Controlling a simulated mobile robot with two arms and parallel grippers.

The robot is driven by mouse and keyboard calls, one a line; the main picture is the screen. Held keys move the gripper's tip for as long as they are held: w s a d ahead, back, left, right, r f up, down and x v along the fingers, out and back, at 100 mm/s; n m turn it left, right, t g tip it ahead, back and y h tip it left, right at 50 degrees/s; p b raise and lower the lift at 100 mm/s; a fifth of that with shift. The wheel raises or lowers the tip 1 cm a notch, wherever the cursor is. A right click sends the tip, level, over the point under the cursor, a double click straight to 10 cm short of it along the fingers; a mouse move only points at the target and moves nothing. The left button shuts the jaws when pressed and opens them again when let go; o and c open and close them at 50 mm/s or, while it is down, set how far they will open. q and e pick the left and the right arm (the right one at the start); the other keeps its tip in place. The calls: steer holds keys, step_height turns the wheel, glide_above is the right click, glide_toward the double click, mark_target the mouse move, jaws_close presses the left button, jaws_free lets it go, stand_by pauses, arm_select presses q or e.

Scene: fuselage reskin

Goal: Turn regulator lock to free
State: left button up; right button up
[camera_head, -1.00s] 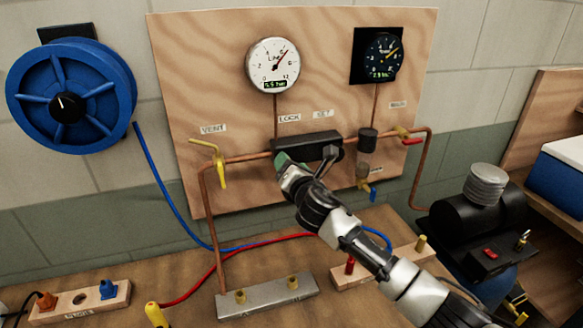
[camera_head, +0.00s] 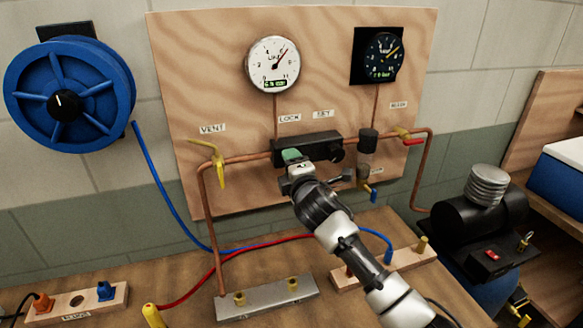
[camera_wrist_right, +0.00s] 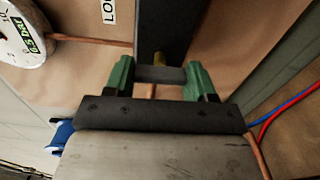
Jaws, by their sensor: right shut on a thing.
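The dark regulator block (camera_head: 315,148) is mounted on the wooden panel, under the LOCK (camera_head: 289,118) and SET (camera_head: 323,114) labels. My right gripper (camera_head: 293,163) is at the left part of this block, below the LOCK label. My left gripper is not in view.
A line gauge (camera_head: 272,64) and a black gauge (camera_head: 379,55) sit above the block. The yellow vent valve (camera_head: 219,168) is to the left. A filter bowl (camera_head: 366,155) and a red-handled valve (camera_head: 408,139) are close on the right. Hoses cross the bench below.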

steer(key=shift+f+m, duration=0.1)
steer(key=shift+m, duration=0.4)
steer(key=o, duration=0.9)
steer(key=shift+s, duration=0.1)
steer(key=b+v, duration=0.2)
steer(key=v, duration=0.8)
steer(key=shift+s+d, duration=0.1)
steer(key=shift+s, duration=0.2)
